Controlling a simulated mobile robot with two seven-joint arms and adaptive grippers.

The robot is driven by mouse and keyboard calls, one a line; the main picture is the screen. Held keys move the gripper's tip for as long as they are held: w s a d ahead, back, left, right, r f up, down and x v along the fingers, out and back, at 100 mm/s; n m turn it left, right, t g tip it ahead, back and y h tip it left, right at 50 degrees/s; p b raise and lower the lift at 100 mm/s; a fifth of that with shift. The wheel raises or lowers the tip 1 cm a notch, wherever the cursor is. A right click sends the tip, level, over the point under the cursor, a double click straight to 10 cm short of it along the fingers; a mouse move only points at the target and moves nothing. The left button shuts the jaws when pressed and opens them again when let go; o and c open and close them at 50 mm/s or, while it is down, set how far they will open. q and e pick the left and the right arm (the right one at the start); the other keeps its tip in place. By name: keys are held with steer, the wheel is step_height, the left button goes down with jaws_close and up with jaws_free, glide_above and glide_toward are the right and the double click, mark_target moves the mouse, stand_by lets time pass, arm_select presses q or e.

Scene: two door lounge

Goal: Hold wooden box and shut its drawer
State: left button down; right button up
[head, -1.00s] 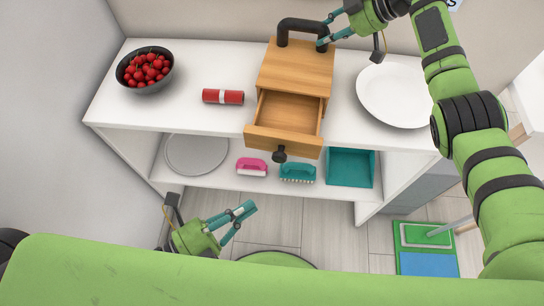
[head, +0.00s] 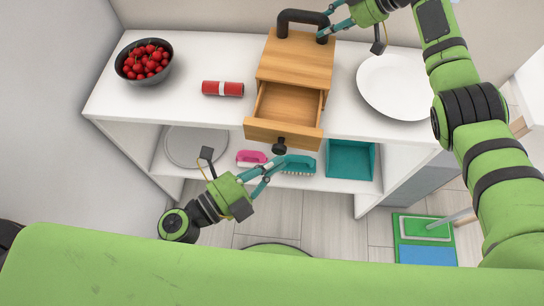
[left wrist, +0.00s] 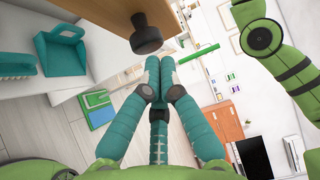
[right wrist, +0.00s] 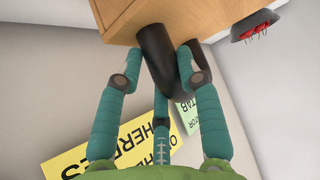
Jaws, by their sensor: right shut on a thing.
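The wooden box (head: 297,60) stands on the white shelf unit's top, with a black arched handle (head: 300,15) at its back. Its drawer (head: 283,134) is pulled out toward me, looks empty and has a black knob (head: 279,146). My right gripper (head: 325,32) is shut on the handle; the right wrist view shows the handle (right wrist: 155,60) between its fingers. My left gripper (head: 280,167) is empty, just below and in front of the knob, with its fingertips together. In the left wrist view the knob (left wrist: 146,38) is just beyond the fingertips (left wrist: 160,65), apparently apart from them.
Brushes (head: 250,158), a grey tray (head: 185,150) and a teal bin (head: 350,160) are on the lower shelf, close to my left gripper.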

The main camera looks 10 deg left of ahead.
mark_target(274, 138)
arm_select(q)
steer(key=w, duration=0.8)
steer(key=w+d, duration=0.1)
steer(key=w, duration=0.3)
steer(key=shift+s, duration=0.15)
arm_select(e)
steer(key=shift+a+f, duration=0.1)
arm_select(q)
steer(key=shift+s, duration=0.35)
steer(key=s, duration=0.3)
steer(key=shift+f, duration=0.15)
steer(key=v, duration=1)
steer(key=shift+s, duration=0.15)
arm_select(e)
steer(key=o, duration=1.1)
steer(key=shift+o, duration=0.2)
